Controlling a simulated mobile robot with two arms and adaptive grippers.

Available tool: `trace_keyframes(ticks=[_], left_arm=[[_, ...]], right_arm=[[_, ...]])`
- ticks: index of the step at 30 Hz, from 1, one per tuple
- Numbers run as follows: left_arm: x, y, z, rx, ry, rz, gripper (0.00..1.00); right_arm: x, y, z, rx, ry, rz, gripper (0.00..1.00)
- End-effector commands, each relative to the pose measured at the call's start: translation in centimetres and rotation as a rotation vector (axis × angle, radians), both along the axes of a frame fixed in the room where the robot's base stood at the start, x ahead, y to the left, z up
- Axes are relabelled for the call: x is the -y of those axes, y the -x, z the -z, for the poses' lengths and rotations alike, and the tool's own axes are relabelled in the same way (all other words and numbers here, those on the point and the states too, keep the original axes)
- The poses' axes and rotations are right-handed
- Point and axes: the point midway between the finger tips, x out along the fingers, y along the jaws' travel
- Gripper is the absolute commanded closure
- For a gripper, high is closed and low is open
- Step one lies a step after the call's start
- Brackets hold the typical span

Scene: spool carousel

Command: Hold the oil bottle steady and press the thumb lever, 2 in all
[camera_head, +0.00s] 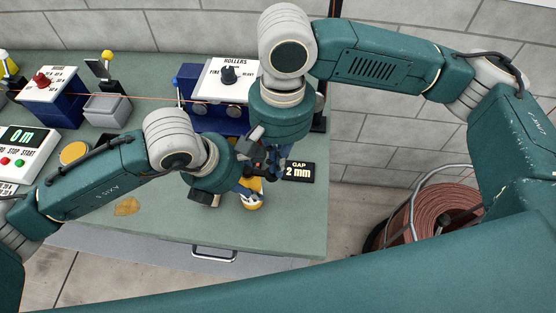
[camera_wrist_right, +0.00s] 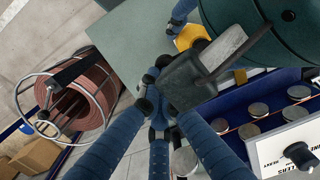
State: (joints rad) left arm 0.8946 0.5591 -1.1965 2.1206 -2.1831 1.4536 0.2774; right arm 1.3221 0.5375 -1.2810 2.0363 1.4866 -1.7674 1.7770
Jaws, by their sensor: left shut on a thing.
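The oil bottle (camera_head: 252,203) is mostly hidden by my grippers. A yellow and white part of it shows near the table's front, and a yellow part shows in the right wrist view (camera_wrist_right: 192,37). My left gripper (camera_head: 243,188) comes from the left and is shut on the bottle. My right gripper (camera_head: 268,168) points down from above, close over my left gripper. In the right wrist view its blue fingers (camera_wrist_right: 155,108) draw together and look shut, with part of the tips behind a dark block. The thumb lever cannot be made out, nor whether the right fingers touch it.
The blue roller unit (camera_head: 228,118) stands just behind my grippers. A "GAP 2 mm" sign (camera_head: 299,172) lies to the right. A counter box (camera_head: 22,150), a yellow disc (camera_head: 74,153) and an oil-like stain (camera_head: 127,206) are at the left. A copper spool (camera_head: 440,215) stands beyond the table's right edge.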

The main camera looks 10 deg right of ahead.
Motion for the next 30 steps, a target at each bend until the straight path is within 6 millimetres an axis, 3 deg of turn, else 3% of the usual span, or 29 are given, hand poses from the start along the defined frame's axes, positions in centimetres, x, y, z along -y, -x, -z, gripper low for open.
trace_keyframes(ticks=[5, 12, 18, 24, 30], left_arm=[[0.1, 0.0, 0.0, -0.001, 0.001, -0.001, 0.86], [0.0, 0.0, 0.0, -0.001, 0.001, -0.001, 0.86], [0.0, 0.0, 0.0, -0.001, 0.001, -0.001, 0.86], [0.0, 0.0, 0.0, 0.000, 0.000, -0.001, 0.86], [0.0, 0.0, 0.0, 0.000, 0.000, -0.001, 0.86]], right_arm=[[0.1, -0.1, -2.4, 0.003, -0.001, -0.001, 1.00], [0.4, -0.4, -8.2, 0.006, -0.002, -0.001, 1.00], [0.5, -0.4, -11.9, 0.005, -0.003, -0.002, 1.00], [0.7, -0.5, -13.6, 0.004, -0.002, -0.001, 1.00], [0.7, -0.5, -13.9, 0.003, -0.002, -0.001, 1.00]])
